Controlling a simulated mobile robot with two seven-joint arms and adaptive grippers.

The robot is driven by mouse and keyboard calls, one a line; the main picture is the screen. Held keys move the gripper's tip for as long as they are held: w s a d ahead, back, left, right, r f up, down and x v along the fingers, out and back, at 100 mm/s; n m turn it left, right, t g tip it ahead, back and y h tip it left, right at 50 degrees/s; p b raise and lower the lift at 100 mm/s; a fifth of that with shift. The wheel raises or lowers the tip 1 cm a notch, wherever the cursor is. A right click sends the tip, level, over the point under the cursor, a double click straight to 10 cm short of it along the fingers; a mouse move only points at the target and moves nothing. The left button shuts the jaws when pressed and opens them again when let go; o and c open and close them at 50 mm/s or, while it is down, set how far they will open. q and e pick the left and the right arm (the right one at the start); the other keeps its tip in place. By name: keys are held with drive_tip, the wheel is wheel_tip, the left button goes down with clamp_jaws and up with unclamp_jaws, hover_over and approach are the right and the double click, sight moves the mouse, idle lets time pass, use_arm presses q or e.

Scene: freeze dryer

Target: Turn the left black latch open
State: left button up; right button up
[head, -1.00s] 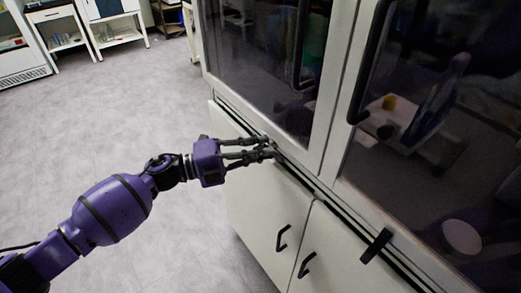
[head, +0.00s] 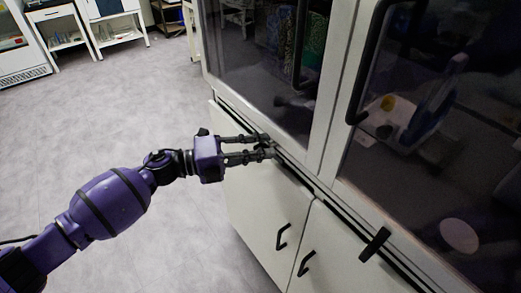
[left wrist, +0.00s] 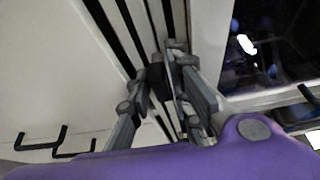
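My left gripper (head: 267,147) reaches in from the left to the strip between the glass doors and the lower cupboards. Its fingers are close together around a narrow dark piece, which seems to be the left black latch (left wrist: 171,68). The wrist view shows the fingertip pads on either side of this piece, apparently touching it. In the head view the fingers mostly hide the latch, so its exact angle is unclear. A second black latch (head: 375,244) sits farther right on the same strip, slanted. My right gripper is in neither view.
Dark glass doors (head: 265,65) with black handles (head: 362,80) stand above the strip. White cupboard doors (head: 250,205) with small black handles (head: 282,237) are below. The grey floor (head: 130,110) to the left is clear, with white tables (head: 112,38) at the back.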

use_arm(q)
drive_tip(key=shift+o, duration=0.7)
drive_tip(key=v, duration=1.2)
drive_tip(key=shift+r, duration=0.1)
